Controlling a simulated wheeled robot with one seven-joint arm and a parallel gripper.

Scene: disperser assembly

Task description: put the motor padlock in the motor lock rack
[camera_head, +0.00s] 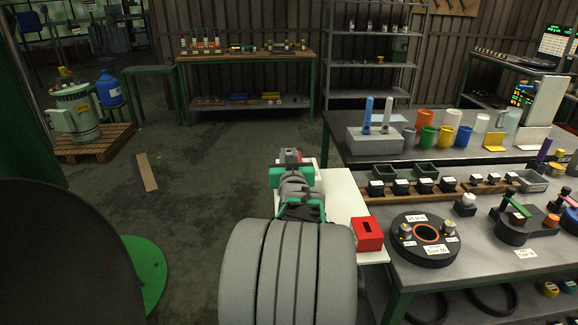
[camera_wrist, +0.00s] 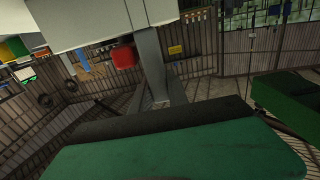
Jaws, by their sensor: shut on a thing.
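My gripper (camera_head: 291,157) shows from behind in the head view, at the far end of my arm, above the floor in front of the far bench. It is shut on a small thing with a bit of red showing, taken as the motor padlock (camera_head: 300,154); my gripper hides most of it. In the wrist view a large green surface fills the lower part, and the padlock cannot be made out. I cannot tell for sure which thing is the motor lock rack. A row of small upright items with coloured parts (camera_head: 205,46) stands on the far bench, too small to read.
The far bench (camera_head: 245,60) stands across open floor. A motor (camera_head: 77,112) sits on a pallet at left, beside a blue drum (camera_head: 109,90). A plank (camera_head: 147,172) lies on the floor. A crowded grey workbench (camera_head: 350,142) is at right, and a shelf (camera_head: 368,62) stands behind.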

